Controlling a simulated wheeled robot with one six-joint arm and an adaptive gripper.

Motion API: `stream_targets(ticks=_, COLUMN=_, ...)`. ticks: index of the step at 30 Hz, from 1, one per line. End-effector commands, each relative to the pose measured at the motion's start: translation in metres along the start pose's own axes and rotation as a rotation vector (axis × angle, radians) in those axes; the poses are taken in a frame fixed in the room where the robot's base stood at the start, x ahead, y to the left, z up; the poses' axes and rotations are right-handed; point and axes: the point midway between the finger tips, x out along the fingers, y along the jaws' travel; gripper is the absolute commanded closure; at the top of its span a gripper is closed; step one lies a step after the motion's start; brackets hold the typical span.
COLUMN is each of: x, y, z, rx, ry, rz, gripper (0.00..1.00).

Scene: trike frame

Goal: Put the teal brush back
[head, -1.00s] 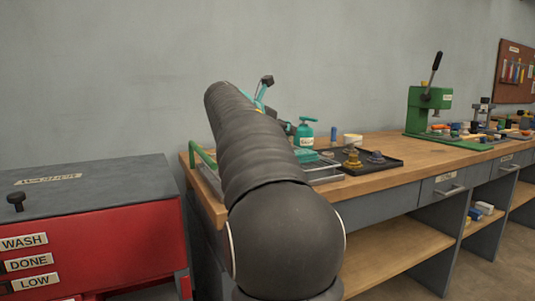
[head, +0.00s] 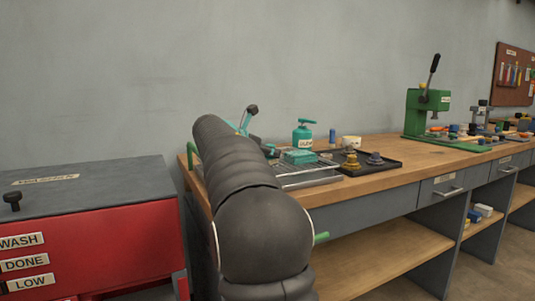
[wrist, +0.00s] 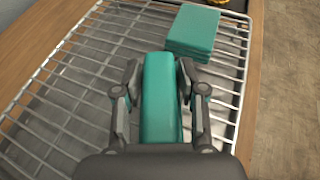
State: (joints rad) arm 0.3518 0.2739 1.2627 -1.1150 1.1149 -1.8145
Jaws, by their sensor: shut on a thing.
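The teal brush (wrist: 160,98) is between the fingers of my gripper (wrist: 159,80) in the wrist view. The fingers are shut on its long teal body, one on each side. It is above a wire rack (wrist: 78,88); I cannot tell whether it touches the wires. Its bristles are not visible. In the head view the rack (head: 318,176) lies on the left end of the wooden bench, and my arm hides the gripper and most of the brush.
A teal block-like stack (wrist: 193,32) lies on the rack, ahead and right of the brush; it also shows in the head view (head: 300,157). A teal pump can (head: 302,136) stands behind it. A black tray (head: 385,165) with knobbed parts is to the right. A red cabinet (head: 95,235) stands left.

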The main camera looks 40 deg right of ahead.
Motion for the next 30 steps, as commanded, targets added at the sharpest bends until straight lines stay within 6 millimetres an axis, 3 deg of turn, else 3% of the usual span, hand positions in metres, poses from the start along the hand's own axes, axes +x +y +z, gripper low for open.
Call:
stream_targets(ticks=5, x=0.001, y=0.000, z=-0.003, rx=-0.001, ry=0.000, rz=0.000, gripper=1.00)
stream_targets(ticks=6, x=0.001, y=0.000, z=-0.003, rx=-0.001, ry=0.000, rz=0.000, gripper=0.57)
stream_targets(ticks=9, x=0.001, y=0.000, z=-0.003, rx=-0.001, ry=0.000, rz=0.000, gripper=0.34)
stream_targets(ticks=20, x=0.000, y=0.000, z=0.001, rx=0.000, ry=0.000, rz=0.000, gripper=0.34)
stream_targets(ticks=26, x=-0.025, y=0.001, z=0.001, rx=-0.001, ry=0.000, rz=0.003, gripper=0.34)
stream_targets(ticks=30, x=-0.055, y=0.001, z=0.001, rx=-0.002, ry=-0.001, rz=0.005, gripper=0.34)
